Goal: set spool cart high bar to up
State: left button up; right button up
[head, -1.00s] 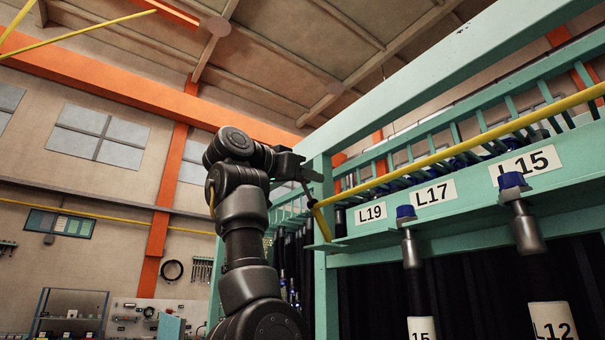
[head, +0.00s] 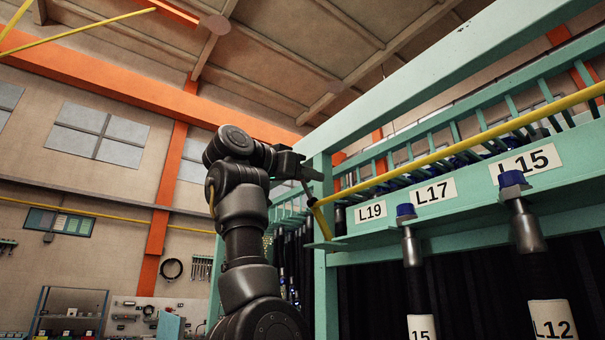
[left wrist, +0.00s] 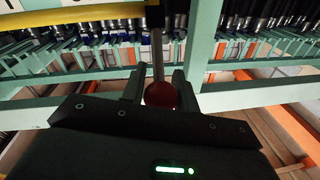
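The yellow high bar (head: 460,150) runs across the front of the teal cart frame (head: 450,232), over the hose labels. Its near-left end bends down beside the corner post. A thin metal rod shows at that end, and my left gripper (head: 312,174) is there. In the left wrist view, a red ball knob (left wrist: 162,94) on a metal rod (left wrist: 157,50) sits between the fingers of my left gripper (left wrist: 162,88), which appear closed against its sides. The yellow bar also shows at the top left there (left wrist: 70,14). My right gripper is out of view.
Hoses with blue-capped metal ends hang under labels L17 (head: 435,191) and L15 (head: 525,163). The teal corner post (head: 325,250) stands close to my left gripper. A teal top beam (head: 450,70) passes above the bar. Open room lies left of the cart.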

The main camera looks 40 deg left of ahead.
pick_arm(q)
jog(key=shift+o, duration=1.2)
jog(key=shift+w+d+f, duration=0.2)
jog(key=shift+w+f, duration=0.1)
jog(key=shift+w, duration=0.15)
jog(key=shift+o, duration=0.9)
jog(key=shift+w+d, duration=0.15)
jog(key=shift+w, duration=0.25)
jog(key=shift+s+a+r, duration=0.3)
jog(key=shift+s+r, duration=0.25)
jog(key=shift+s, duration=0.2)
jog(key=shift+s+r+p, duration=0.4)
jog(key=shift+s+r, duration=0.35)
jog(key=shift+s, duration=0.25)
jog(key=s+a+r+p, duration=0.1)
jog(key=s+r+p, duration=0.1)
jog(key=s+r, duration=0.2)
jog(key=s, duration=0.2)
jog(key=shift+s+a+r, duration=0.15)
jog(key=shift+s+r, duration=0.25)
jog(key=shift+s, duration=0.1)
